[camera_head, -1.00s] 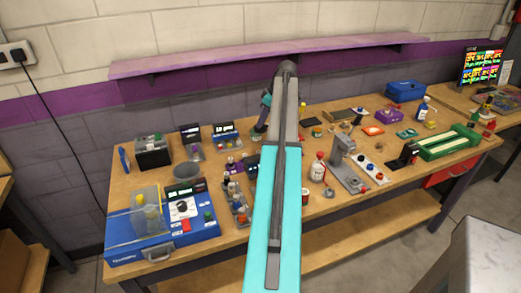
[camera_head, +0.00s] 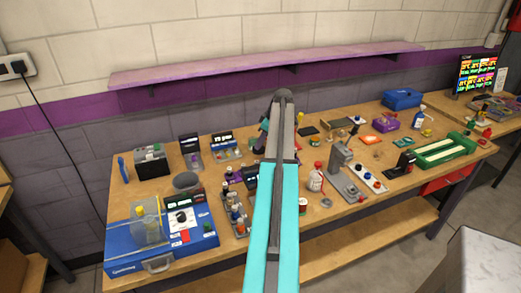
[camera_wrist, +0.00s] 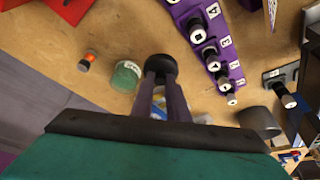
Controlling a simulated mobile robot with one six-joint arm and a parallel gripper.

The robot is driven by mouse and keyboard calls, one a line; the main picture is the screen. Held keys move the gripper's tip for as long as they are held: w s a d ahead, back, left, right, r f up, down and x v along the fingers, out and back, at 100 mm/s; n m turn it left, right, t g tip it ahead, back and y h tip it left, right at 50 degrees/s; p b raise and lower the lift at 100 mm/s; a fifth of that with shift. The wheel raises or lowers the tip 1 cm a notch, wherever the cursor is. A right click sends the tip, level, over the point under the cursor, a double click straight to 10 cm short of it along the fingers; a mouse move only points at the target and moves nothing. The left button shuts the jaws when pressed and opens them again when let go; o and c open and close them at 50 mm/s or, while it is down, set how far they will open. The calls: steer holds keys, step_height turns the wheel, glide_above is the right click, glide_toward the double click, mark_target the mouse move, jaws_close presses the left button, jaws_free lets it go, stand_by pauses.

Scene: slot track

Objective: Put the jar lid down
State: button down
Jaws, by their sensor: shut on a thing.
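My gripper (camera_wrist: 162,100) shows in the wrist view with its two dark fingers close together. It is shut on a dark round piece, the jar lid (camera_wrist: 160,66), at the fingertips. The lid is over the wooden bench; I cannot tell whether it touches the top. A round green-topped container (camera_wrist: 126,76) stands just left of the lid, apart from it. In the head view my own arm covers the gripper and the lid.
A purple strip with numbered black knobs (camera_wrist: 208,52) lies right of the gripper. A small orange-and-grey piece (camera_wrist: 87,61) is at left. A grey cylinder (camera_wrist: 258,121) stands at right. Bare wood (camera_wrist: 110,30) shows above the green-topped container. The bench (camera_head: 345,210) is crowded.

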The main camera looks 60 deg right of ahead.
mark_target(261, 149)
steer(key=shift+f+p, duration=0.55)
steer(key=shift+f, duration=1.35)
steer(key=shift+f, duration=0.15)
steer(key=c, duration=1.7)
jaws_free()
steer(key=shift+r, duration=0.25)
steer(key=shift+b+v, duration=1.4)
steer(key=shift+v, duration=4.55)
